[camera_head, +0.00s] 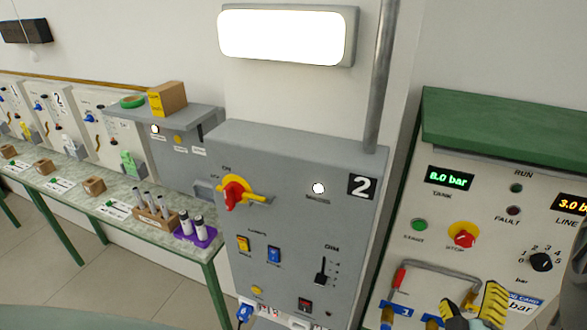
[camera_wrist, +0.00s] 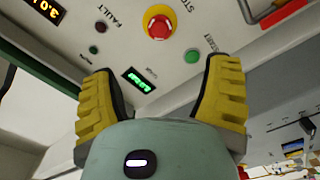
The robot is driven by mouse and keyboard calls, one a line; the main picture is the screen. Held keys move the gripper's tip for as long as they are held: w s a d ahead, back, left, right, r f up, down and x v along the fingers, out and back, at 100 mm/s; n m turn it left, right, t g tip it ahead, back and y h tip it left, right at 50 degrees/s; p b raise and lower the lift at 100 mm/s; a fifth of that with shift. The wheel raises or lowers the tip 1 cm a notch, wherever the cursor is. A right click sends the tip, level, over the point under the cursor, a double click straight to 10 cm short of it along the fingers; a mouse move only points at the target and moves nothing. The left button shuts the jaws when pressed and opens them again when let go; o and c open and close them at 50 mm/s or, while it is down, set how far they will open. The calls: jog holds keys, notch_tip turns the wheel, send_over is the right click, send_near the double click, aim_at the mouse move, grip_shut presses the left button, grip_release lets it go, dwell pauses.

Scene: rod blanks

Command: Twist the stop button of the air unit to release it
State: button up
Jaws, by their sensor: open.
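The red stop button (camera_head: 463,239) with a yellow surround sits on the front panel of the air unit (camera_head: 470,190), under the TANK display. In the wrist view the stop button (camera_wrist: 158,27) shows beyond and between my fingers, apart from them. My gripper (camera_head: 470,305) is at the bottom right of the head view, below the button. Its yellow ribbed fingers (camera_wrist: 160,90) are spread wide with nothing between them.
A green button (camera_head: 419,225) is left of the stop button and a black dial (camera_head: 541,262) is right. A handle (camera_head: 435,266) juts out below. A grey cabinet (camera_head: 300,165) with a red-yellow rotary switch (camera_head: 236,190) stands left, beside a bench (camera_head: 120,215) with rod racks.

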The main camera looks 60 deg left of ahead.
aim_at(465, 243)
jog(key=x, duration=1.5)
jog(key=shift+s+a, duration=0.1)
jog(key=shift+c, duration=0.2)
